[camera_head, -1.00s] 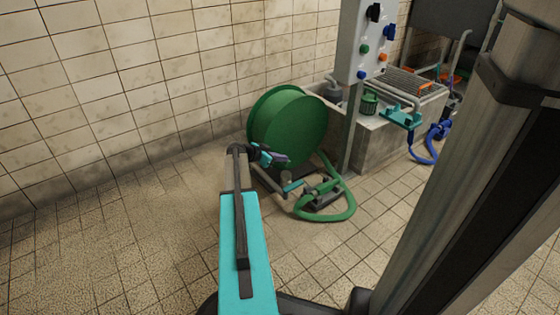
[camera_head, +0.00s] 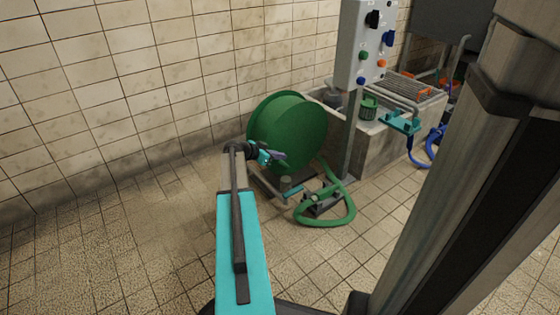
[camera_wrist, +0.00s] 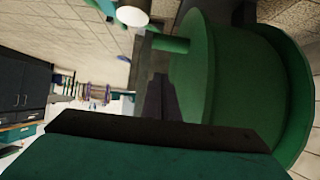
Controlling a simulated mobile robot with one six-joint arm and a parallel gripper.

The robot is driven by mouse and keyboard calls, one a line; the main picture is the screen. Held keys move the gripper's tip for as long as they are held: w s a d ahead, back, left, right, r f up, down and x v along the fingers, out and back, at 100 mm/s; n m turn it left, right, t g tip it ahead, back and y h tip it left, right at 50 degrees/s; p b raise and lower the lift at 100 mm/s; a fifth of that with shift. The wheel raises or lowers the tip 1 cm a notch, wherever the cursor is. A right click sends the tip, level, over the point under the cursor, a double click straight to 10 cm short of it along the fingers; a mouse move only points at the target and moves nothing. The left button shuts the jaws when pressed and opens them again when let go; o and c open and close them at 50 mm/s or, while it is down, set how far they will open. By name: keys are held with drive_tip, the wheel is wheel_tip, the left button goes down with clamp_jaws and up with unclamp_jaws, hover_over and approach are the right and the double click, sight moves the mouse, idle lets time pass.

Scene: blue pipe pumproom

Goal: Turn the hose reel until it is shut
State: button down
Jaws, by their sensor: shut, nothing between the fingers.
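The green hose reel (camera_head: 290,128) stands on the floor near the tiled wall in the head view. A green hose (camera_head: 345,208) loops on the floor in front of it. My gripper (camera_head: 280,156) is at the front left side of the reel, shut with nothing in it. In the wrist view the reel (camera_wrist: 245,75) fills the right half, and a short green handle (camera_wrist: 168,43) sticks out from its face. The dark fingers (camera_wrist: 160,95) show beside that face, near the handle. I cannot tell whether they touch it.
A grey control panel (camera_head: 368,45) on a post stands right of the reel. Behind it is a concrete basin (camera_head: 385,138) with a grate and a teal fitting (camera_head: 402,122). A blue hose (camera_head: 432,150) hangs at the right. The tiled floor (camera_head: 110,250) at left is clear.

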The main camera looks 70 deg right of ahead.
drive_tip(key=r+p+v, duration=0.1)
drive_tip(key=p+v, duration=0.2)
drive_tip(key=v, duration=0.6)
drive_tip(key=shift+r+p, duration=0.2)
drive_tip(key=shift+p, duration=0.2)
drive_tip(key=shift+a, duration=0.1)
